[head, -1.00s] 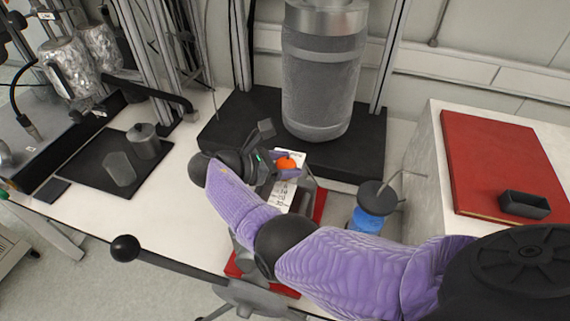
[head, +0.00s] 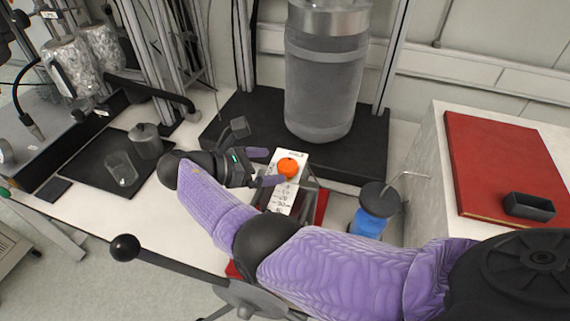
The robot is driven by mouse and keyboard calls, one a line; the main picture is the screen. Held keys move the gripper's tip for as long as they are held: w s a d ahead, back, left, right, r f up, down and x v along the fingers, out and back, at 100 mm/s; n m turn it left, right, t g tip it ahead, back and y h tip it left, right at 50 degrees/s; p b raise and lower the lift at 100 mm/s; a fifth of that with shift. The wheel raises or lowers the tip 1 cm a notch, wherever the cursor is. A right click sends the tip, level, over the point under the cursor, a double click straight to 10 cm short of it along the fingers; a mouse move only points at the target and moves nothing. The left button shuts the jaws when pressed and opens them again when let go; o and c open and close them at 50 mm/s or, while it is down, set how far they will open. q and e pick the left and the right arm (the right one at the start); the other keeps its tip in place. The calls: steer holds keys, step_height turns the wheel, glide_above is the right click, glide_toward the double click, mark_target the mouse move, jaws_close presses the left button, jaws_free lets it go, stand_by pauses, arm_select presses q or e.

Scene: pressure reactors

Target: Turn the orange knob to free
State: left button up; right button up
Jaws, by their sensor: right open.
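The orange knob (head: 288,167) sits on top of a white marked panel (head: 283,197) with a printed scale, in front of the big reactor vessel. My right gripper (head: 268,167) is just left of the knob, its two purple fingers spread, one on the far side and one on the near side. The jaws are open and the knob is not held. Whether a finger touches the knob or panel cannot be told. My left gripper is not in view.
The large grey vessel (head: 325,85) stands on a black base (head: 363,150) behind the panel. A blue bottle with a dark lid (head: 370,222) stands to the right. A white block carries a red book (head: 505,160) and a small black tray (head: 528,206). A black mat (head: 85,168) lies left.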

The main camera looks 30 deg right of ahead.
steer(key=shift+b+v, duration=0.5)
steer(key=shift+v, duration=1.8)
